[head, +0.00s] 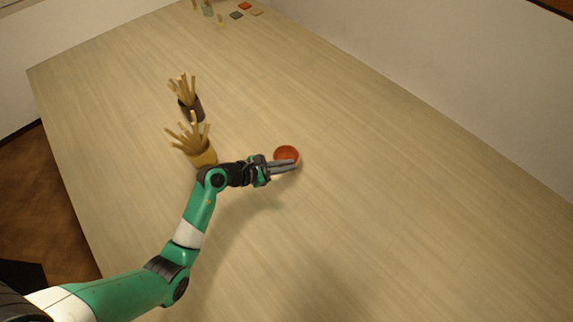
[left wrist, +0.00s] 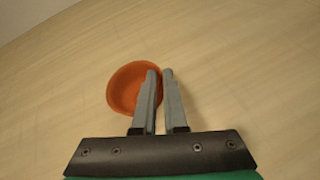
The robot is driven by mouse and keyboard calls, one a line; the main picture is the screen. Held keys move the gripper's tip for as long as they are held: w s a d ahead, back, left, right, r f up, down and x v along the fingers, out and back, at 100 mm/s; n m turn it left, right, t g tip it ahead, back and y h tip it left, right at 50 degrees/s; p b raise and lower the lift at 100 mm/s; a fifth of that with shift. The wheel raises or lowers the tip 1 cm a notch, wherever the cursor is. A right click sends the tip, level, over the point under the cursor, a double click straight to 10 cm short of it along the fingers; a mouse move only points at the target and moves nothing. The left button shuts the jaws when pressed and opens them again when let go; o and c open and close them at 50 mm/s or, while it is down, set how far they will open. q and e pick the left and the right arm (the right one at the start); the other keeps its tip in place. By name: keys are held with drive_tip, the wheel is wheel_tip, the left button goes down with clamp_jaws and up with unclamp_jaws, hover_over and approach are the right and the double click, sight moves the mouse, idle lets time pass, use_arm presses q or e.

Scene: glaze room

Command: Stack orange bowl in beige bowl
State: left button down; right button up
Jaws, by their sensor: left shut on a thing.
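The orange bowl (head: 286,152) is round and reddish-orange and is near the middle of the table in the head view. In the left wrist view the orange bowl (left wrist: 124,88) is at the fingertips, left of centre. My left gripper (head: 296,164) is shut on its near-side rim, with one finger inside the bowl and the other outside. The fingers of my left gripper (left wrist: 160,73) hide part of the rim. I cannot tell whether the bowl touches the table. I make out no beige bowl in either view. My right gripper is not in view.
A yellow pot of wooden sticks (head: 205,158) stands close behind my left wrist. A dark pot of sticks (head: 193,108) stands farther back. Small coloured tiles (head: 245,6) and other small items lie at the far end. The table (head: 400,200) is clear to the right.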

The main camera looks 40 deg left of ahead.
use_arm(q)
drive_tip(key=c, duration=1)
unclamp_jaws()
drive_tip(key=shift+o, duration=0.2)
drive_tip(key=shift+r, duration=0.1)
drive_tip(key=shift+s+a+r, duration=0.15)
drive_tip(key=shift+s, duration=0.1)
drive_tip(key=p+v, duration=0.3)
drive_tip(key=v, duration=0.8)
drive_tip(key=shift+s, duration=0.25)
